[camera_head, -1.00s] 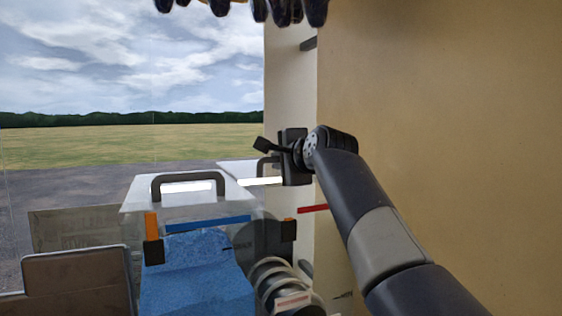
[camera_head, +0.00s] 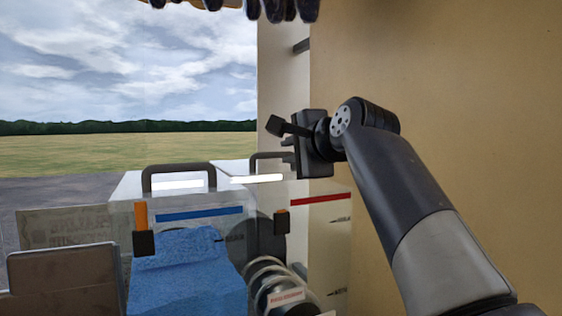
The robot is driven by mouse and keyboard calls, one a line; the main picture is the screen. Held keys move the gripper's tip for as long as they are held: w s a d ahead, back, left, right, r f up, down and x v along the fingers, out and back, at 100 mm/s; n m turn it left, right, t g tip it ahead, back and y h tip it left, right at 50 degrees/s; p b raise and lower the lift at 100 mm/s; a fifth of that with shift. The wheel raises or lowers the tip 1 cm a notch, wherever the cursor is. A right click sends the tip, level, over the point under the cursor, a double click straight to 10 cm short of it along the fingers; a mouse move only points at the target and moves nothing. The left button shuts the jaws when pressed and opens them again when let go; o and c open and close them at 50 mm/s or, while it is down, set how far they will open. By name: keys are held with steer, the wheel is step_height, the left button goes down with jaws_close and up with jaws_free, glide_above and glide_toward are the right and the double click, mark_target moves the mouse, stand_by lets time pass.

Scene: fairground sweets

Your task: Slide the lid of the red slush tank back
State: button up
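The red slush tank is marked by a red stripe (camera_head: 321,198) and stands to the right of a tank of blue slush (camera_head: 188,272). Its pale lid shows only partly, with a dark arched handle (camera_head: 262,156) beside my gripper. My gripper (camera_head: 283,142) is above the red tank's side, at the right of that handle. Its dark fingers point left and look apart, with nothing seen between them. Whether the lower finger touches the handle cannot be told. No red slush shows, and the gripper hides part of the handle and lid.
The blue tank's lid has its own dark handle (camera_head: 178,172) at the left. Orange-and-black clips (camera_head: 142,228) sit on the tank front. A beige wall (camera_head: 450,80) stands close at the right. Dark shapes hang at the top.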

mark_target(274, 157)
steer(key=shift+s+d+r, duration=0.15)
steer(key=shift+s+d, duration=0.1)
steer(key=shift+s, duration=0.4)
steer(key=p+x, duration=0.3)
steer(key=x, duration=0.7)
steer(key=shift+w+a, duration=0.1)
steer(key=shift+w, duration=0.25)
steer(key=shift+s, duration=0.3)
steer(key=shift+v, duration=1)
steer(key=shift+w+f, duration=0.1)
steer(key=shift+f, duration=0.2)
